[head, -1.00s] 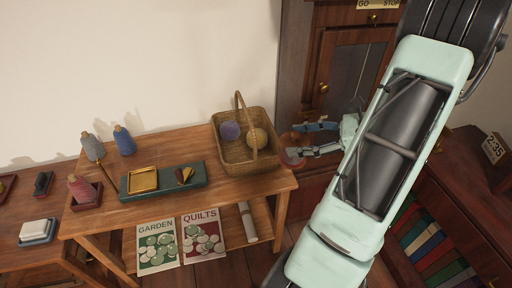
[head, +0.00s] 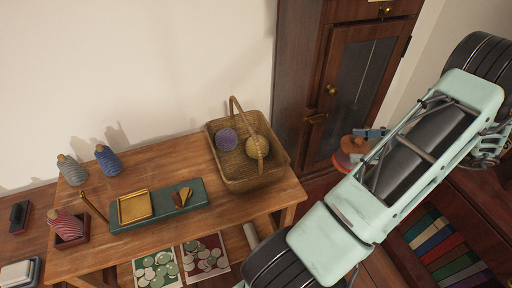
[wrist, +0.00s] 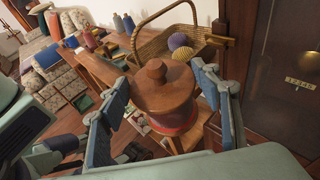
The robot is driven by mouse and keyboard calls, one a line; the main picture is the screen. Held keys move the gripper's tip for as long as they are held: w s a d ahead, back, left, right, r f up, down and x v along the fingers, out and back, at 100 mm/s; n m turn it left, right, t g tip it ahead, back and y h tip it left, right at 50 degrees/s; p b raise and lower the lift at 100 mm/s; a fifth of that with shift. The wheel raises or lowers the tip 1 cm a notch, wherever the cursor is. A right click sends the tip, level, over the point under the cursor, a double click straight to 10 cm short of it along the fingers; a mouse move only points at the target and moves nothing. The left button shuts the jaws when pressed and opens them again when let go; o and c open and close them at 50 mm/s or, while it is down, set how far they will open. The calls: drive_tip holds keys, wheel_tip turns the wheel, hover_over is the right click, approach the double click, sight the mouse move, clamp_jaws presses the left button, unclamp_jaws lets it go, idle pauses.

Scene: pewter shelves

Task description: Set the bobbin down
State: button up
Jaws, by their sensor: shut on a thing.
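The bobbin (wrist: 162,92) is a brown wooden piece with a round knob on top and a red band low on its side. My gripper (wrist: 166,84) has its blue fingers on either side of it and is shut on it. The bobbin looks roughly upright in the wrist view. In the head view the bobbin (head: 352,146) shows at the right, partly hidden by my arm, with one blue finger of my gripper (head: 369,135) beside it. It is held clear of the wooden table (head: 225,205), to the right of its end.
A wicker basket (head: 247,180) with two yarn balls stands at the table's right end. A teal tray (head: 160,207) and several thread cones are further left. A dark cabinet (head: 343,95) stands behind the bobbin. A low bookcase (head: 480,215) is at right.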

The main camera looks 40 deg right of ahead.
sight(357, 149)
drive_tip(key=shift+w+a+f+t+y+b, duration=0.2)
drive_tip(key=shift+w+a+f+t+y, duration=0.15)
drive_tip(key=shift+w+a+f+t, duration=0.25)
drive_tip(key=shift+w+a+f+t+y+b, duration=0.2)
drive_tip(key=shift+w+a+f+t+y, duration=0.15)
drive_tip(key=shift+w, duration=0.3)
drive_tip(key=r+b+x, duration=0.1)
drive_tip(key=x, duration=1.4)
drive_tip(key=w+a+f+g+h+b, duration=0.2)
drive_tip(key=w+a+f+g, duration=0.1)
drive_tip(key=w+f, duration=0.2)
drive_tip(key=shift+a+f, duration=0.35)
drive_tip(key=shift+f, duration=0.2)
drive_tip(key=shift+f, duration=0.15)
drive_tip(key=o, duration=1.1)
